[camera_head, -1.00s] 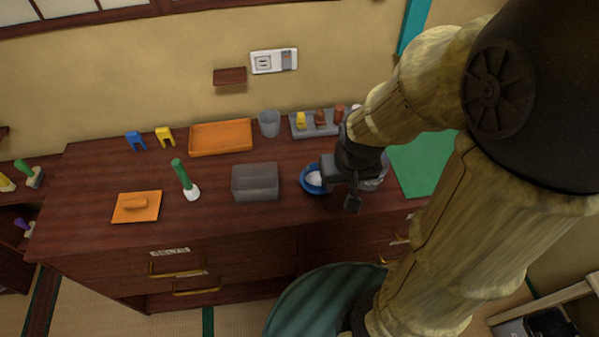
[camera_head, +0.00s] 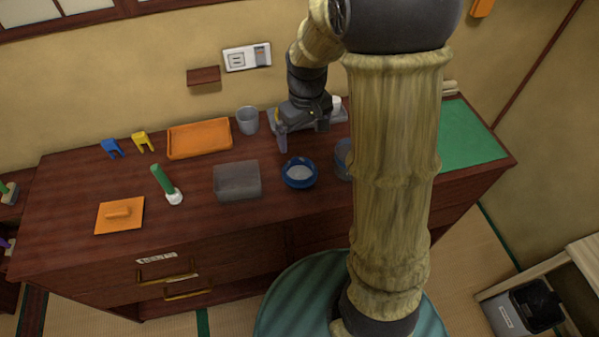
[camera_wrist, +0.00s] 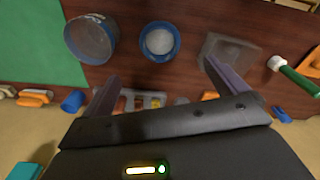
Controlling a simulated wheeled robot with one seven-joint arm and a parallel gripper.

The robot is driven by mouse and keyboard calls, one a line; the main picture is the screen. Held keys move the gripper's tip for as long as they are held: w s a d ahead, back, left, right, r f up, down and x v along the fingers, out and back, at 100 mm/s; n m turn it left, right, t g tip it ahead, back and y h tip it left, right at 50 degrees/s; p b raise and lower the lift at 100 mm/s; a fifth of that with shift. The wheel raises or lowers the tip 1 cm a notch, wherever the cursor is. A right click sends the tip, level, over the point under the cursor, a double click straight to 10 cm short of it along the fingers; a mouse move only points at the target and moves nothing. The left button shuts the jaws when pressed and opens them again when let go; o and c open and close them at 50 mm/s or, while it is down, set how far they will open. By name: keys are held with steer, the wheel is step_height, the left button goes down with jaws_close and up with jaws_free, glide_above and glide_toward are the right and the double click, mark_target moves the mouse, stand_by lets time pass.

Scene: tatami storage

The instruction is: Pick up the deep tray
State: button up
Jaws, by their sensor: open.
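The deep tray (camera_head: 237,181) appears to be the grey, see-through rectangular box on the dark wooden counter, near the middle. It looks empty and sits left of the blue bowl. In the wrist view, the tray (camera_wrist: 230,52) shows at the upper right, partly behind one finger. My gripper (camera_head: 303,128) is open and empty, above the back of the counter, up and to the right of the tray. The wrist view shows its two fingers spread apart (camera_wrist: 160,72), with nothing between them.
A blue bowl (camera_head: 299,173) with white contents stands right of the tray. An orange tray (camera_head: 199,138) and grey cup (camera_head: 247,120) are behind it. A green-handled brush (camera_head: 166,184) and orange float (camera_head: 120,215) lie left. A green mat (camera_head: 468,132) covers the right end.

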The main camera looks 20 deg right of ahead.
steer(key=w+n, duration=0.1)
steer(key=w, duration=0.2)
steer(key=shift+f+g, duration=0.1)
steer(key=shift+g, duration=0.2)
steer(key=shift+a, duration=0.1)
step_height(320, 180, down, 12)
steer(key=p, duration=0.2)
steer(key=shift+f, duration=0.1)
